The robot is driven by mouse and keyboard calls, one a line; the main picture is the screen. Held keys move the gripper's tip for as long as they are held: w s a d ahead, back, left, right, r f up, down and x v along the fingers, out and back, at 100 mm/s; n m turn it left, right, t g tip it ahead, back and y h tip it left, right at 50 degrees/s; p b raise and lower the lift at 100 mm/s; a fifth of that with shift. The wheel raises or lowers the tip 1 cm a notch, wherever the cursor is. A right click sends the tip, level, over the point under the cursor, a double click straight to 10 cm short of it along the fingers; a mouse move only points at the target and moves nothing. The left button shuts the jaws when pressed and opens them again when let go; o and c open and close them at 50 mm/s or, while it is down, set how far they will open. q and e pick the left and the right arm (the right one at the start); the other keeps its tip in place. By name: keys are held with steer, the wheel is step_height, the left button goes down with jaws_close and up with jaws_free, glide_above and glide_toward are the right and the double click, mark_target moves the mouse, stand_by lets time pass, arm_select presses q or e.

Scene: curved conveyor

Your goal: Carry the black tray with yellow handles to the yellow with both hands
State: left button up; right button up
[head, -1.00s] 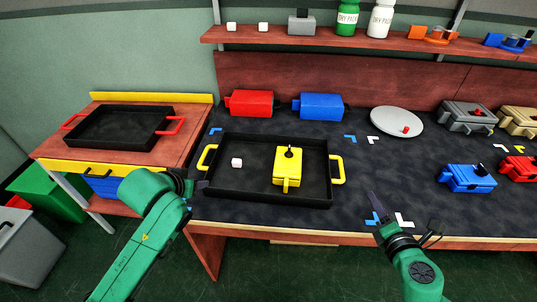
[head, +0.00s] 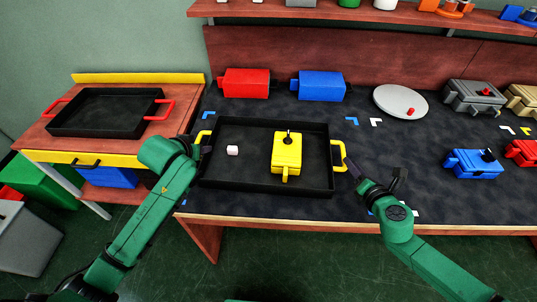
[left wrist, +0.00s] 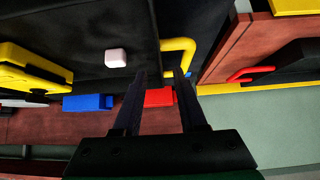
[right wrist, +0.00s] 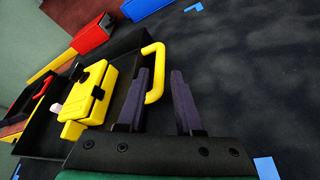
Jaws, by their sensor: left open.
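The black tray (head: 262,190) lies on the dark tabletop, holding a yellow case (head: 287,150) and a small white cube (head: 232,150). My left gripper (left wrist: 160,73) is open at the tray's left yellow handle, which shows just beyond its fingertips in the left wrist view (left wrist: 182,44). In the head view my left arm partly hides that handle (head: 203,138). My right gripper (right wrist: 159,72) is open, and the right yellow handle (right wrist: 157,83) appears between its fingers in the right wrist view. Whether either gripper touches a handle I cannot tell.
A side table at left has a yellow back strip (head: 140,77), a yellow front edge and a black tray with red handles (head: 105,112). Red (head: 246,83) and blue (head: 319,85) boxes stand behind the yellow-handled tray. A grey disc (head: 400,101) lies at right.

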mark_target(210, 153)
arm_select(q)
steer(key=x, duration=0.8)
steer(key=shift+a, duration=0.1)
arm_select(e)
steer(key=x, duration=0.8)
steer(key=shift+s, duration=0.1)
arm_select(q)
steer(key=shift+s+r, duration=0.1)
steer(key=shift+c, duration=0.3)
arm_select(e)
steer(key=shift+c, duration=0.3)
arm_select(q)
steer(key=c, duration=0.5)
arm_select(e)
jaws_close()
arm_select(q)
jaws_close()
arm_select(e)
steer(key=shift+r, duration=0.1)
